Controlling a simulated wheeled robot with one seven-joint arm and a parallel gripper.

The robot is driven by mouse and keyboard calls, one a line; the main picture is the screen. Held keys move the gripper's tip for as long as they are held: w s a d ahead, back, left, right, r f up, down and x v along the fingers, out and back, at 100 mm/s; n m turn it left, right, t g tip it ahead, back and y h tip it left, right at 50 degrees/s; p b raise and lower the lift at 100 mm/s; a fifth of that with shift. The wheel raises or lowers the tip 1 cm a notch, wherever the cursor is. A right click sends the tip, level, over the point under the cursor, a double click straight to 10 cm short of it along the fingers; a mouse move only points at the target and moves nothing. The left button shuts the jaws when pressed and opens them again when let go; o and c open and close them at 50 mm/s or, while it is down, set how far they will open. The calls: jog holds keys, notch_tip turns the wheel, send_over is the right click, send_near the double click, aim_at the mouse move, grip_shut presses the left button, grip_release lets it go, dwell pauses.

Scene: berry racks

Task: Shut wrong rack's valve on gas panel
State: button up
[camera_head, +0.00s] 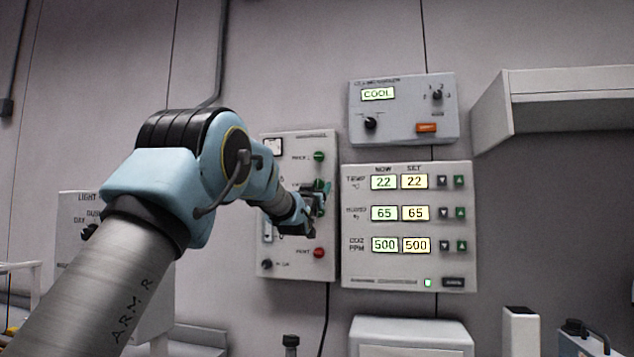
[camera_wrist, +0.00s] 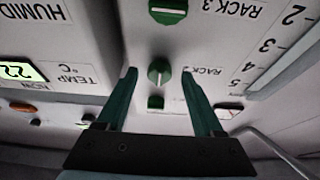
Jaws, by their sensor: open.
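The gas panel (camera_head: 290,200) is a pale box on the wall with green knobs and a red knob (camera_head: 319,252) low on it. My gripper (camera_head: 316,200) is in front of its middle and hides part of the valve column. In the upside-down wrist view, a round green valve knob (camera_wrist: 160,73) sits beside a label reading RACK 2. My open gripper (camera_wrist: 159,82) has one finger on each side of that knob, with gaps showing. A green valve (camera_wrist: 168,12) beside the RACK 3 label is at the top edge. Another green part (camera_wrist: 156,102) is nearer the palm.
A climate panel (camera_head: 407,270) with TEMP, humidity and CO2 readouts is close on the right. A COOL control box (camera_head: 403,135) is above it. A grey shelf or hood (camera_head: 550,90) juts out at right. A white box (camera_head: 410,335) stands below.

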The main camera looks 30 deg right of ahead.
jog(key=shift+w+d+r, duration=0.15)
jog(key=shift+w+d, duration=0.1)
jog(key=shift+w, duration=0.05)
grip_shut()
dwell(0.5)
